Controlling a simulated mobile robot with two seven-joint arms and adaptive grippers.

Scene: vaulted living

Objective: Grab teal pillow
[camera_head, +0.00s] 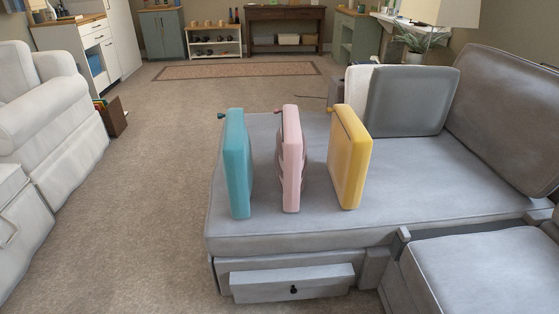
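A teal pillow (237,165) stands upright on its edge on the grey sofa seat (405,180), near the seat's left side. It is the leftmost of three thin upright pieces, with a pink one (291,160) and a yellow one (351,158) to its right. There are small gaps between them. Neither of my grippers is in view.
A grey cushion (408,101) leans at the back of the sofa. A drawer (292,284) under the seat's front stands partly out. A white armchair (45,115) is on the left. Clear carpet (150,190) lies between it and the sofa.

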